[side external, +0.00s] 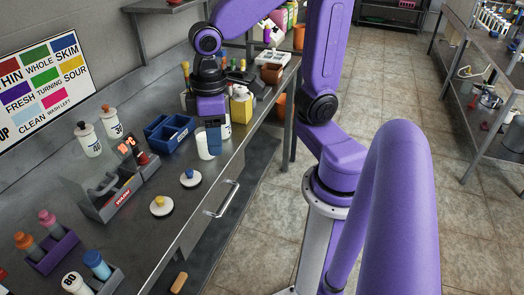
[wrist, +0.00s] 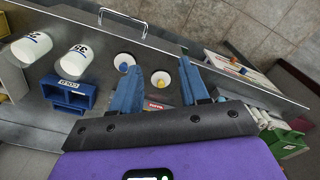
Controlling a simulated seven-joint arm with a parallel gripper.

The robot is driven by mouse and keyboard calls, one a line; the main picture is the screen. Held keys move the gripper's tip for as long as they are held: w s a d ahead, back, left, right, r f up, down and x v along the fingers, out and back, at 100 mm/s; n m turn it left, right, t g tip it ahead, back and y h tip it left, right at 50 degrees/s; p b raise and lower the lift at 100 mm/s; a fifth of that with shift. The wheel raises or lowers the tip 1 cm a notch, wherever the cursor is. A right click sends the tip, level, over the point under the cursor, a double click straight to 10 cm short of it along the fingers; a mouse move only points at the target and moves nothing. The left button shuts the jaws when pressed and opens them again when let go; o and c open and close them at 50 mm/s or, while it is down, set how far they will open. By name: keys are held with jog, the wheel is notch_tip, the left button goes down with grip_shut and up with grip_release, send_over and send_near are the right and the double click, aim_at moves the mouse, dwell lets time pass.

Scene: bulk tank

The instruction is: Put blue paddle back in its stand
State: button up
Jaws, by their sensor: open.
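No clear paddle shape stands out, so I cannot tell for sure which thing is the blue paddle. A white disc with a blue knob (side external: 190,177) lies on the steel bench; it also shows in the wrist view (wrist: 125,62). A dark blue compartmented holder (side external: 169,134) stands behind it toward the wall; the wrist view shows it at left (wrist: 68,93). I cannot tell whether this is the paddle's stand. My gripper (side external: 213,152) hangs over the bench beside white cups. Its blue fingers (wrist: 162,65) are apart, with nothing held between them.
A white disc with a yellow knob (side external: 161,205) lies nearby. A grey tray with a red label (side external: 112,190) sits along the wall side. A white cup (side external: 204,147) is close beside my gripper. A purple rack (side external: 52,252) holds bottles at the near end. The bench front has a handle (side external: 222,198).

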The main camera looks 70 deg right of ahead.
jog(key=s+d+f+n, duration=0.1)
jog(key=s+f+n, duration=0.1)
jog(key=s+n, duration=0.4)
jog(key=s, duration=0.4)
jog(key=shift+s+f, duration=0.15)
jog(key=shift+f, duration=0.05)
